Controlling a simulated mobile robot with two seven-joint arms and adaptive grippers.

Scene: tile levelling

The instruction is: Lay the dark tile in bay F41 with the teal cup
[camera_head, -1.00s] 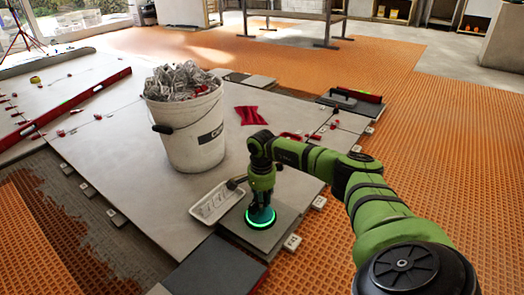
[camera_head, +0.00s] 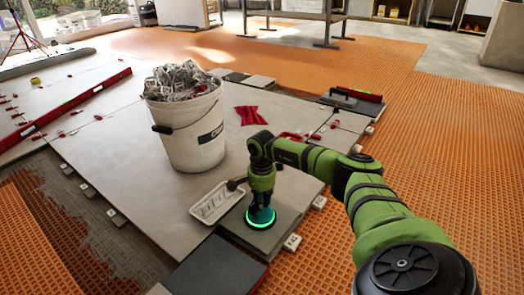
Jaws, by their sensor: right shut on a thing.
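My right gripper (camera_head: 261,196) is shut on the teal cup (camera_head: 260,213), a round suction cup with a glowing green ring. The cup stands upright on a grey tile (camera_head: 285,231), darker than the pale floor tiles around it, and appears to touch its face. The tile lies at the right edge of the pale floor, near small numbered tags (camera_head: 292,242) too small to read. I cannot tell whether it lies fully down or is slightly raised. A darker slab (camera_head: 215,266) lies in front of it. My left gripper is out of view.
A white bucket (camera_head: 190,142) full of clear clips stands just behind left. A white tray (camera_head: 213,203) lies beside the cup. A red cloth (camera_head: 250,116), a trowel (camera_head: 340,97) and a long red level (camera_head: 65,110) lie farther back. Orange matting (camera_head: 440,150) is open at right.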

